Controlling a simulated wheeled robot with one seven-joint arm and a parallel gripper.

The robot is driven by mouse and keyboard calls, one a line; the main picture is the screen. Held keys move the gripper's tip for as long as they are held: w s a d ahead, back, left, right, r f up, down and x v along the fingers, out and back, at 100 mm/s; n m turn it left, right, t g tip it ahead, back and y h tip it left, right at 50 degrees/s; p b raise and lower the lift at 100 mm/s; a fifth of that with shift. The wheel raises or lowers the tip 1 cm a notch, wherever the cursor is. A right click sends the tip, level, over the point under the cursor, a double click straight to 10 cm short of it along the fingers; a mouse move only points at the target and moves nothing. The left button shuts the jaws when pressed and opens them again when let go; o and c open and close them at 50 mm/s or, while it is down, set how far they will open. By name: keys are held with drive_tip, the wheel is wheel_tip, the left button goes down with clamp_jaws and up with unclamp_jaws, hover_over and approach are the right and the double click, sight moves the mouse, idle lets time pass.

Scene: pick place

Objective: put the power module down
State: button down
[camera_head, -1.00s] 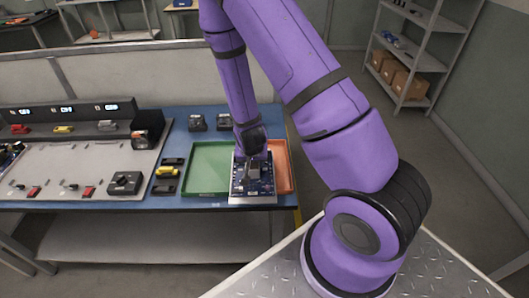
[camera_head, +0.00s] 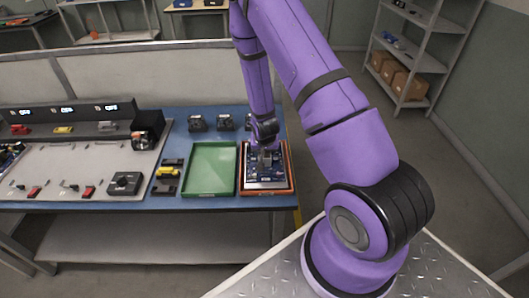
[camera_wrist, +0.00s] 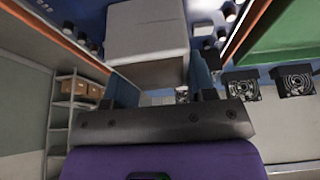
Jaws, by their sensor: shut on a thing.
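The power module (camera_head: 253,178), a blue circuit board with a pale front edge, is over the orange tray (camera_head: 291,178) in the head view. The tray's rim shows around it. My gripper (camera_head: 265,157) points down and is shut on the grey block on top of the module. In the wrist view this block (camera_wrist: 148,35) sits between my gripper's fingers (camera_wrist: 158,85), with the blue board (camera_wrist: 85,12) behind it. Orange rim strips show on both sides of the board. I cannot tell whether the module touches the tray floor.
An empty green tray (camera_head: 211,170) stands just left of the orange one. Black fan units (camera_head: 197,123) stand behind the trays. A yellow part (camera_head: 167,172) and black parts lie left of the green tray, on the blue table (camera_head: 210,202).

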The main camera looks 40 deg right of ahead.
drive_tip(key=shift+f, duration=0.5)
drive_tip(key=shift+f, duration=0.15)
drive_tip(key=shift+c, duration=2.3)
unclamp_jaws()
